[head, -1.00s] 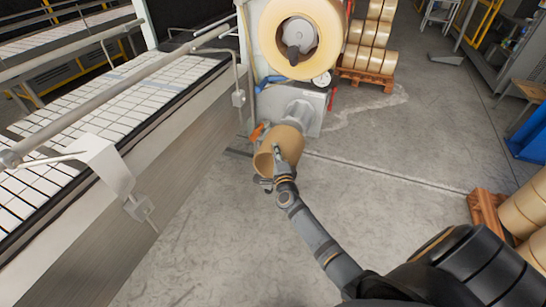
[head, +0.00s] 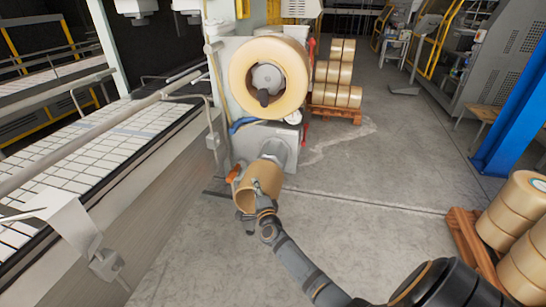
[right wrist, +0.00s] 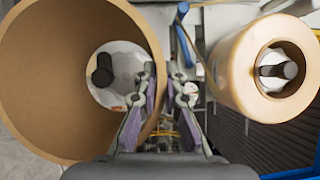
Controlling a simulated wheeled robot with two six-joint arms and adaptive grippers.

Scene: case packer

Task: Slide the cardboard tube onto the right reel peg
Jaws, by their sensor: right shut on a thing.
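The tan cardboard tube (head: 264,176) is in front of the machine's lower, bare grey reel peg (head: 275,149), its open near end facing me. My right gripper (head: 262,203) is shut on the tube's wall at that near end. In the right wrist view, the gripper (right wrist: 158,100) pinches the rim of the tube (right wrist: 32,90). Through the tube's opening I see the dark peg tip and pale hub of the peg (right wrist: 103,76), right of the opening's middle. I cannot tell whether the tube's far end overlaps the peg. My left gripper is out of view.
A full tape roll (head: 240,78) sits on the upper reel, above the bare peg. The conveyor (head: 70,165) and its rails run along the left. Tape rolls on a pallet (head: 460,225) stand at the right. The floor (head: 370,215) between is open.

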